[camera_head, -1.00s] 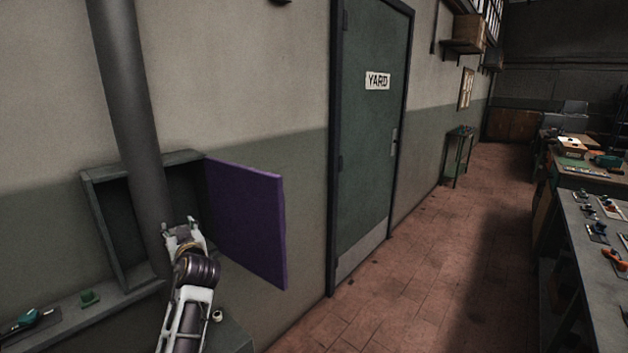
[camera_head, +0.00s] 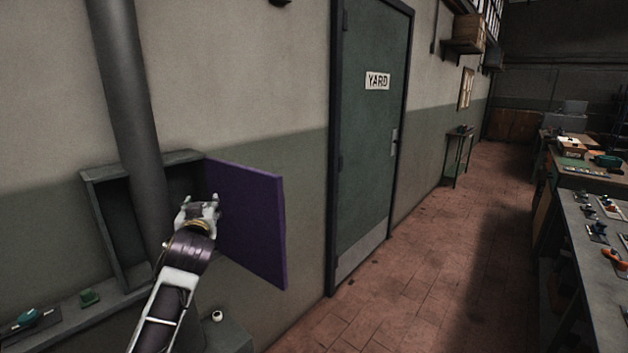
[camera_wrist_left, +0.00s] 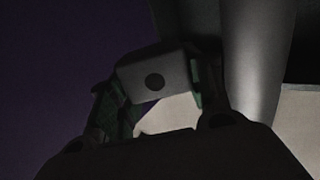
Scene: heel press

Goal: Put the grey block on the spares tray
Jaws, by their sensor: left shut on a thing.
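My left gripper (camera_head: 198,208) is in front of the open wall cabinet, beside its purple door in the picture. In the left wrist view its fingers (camera_wrist_left: 155,88) are shut on the grey block (camera_wrist_left: 153,76). The block is pale grey with a dark round spot on the face towards the camera. In the head view I cannot make out the block clearly at the gripper. I cannot identify the spares tray in either view. My right gripper is not in view.
A thick grey pipe (camera_head: 130,90) runs down in front of the cabinet (camera_head: 103,225). The purple door (camera_head: 252,225) stands open. A ledge at lower left holds a green item (camera_head: 89,297). A workbench (camera_head: 598,280) with tools is at right. The floor between is clear.

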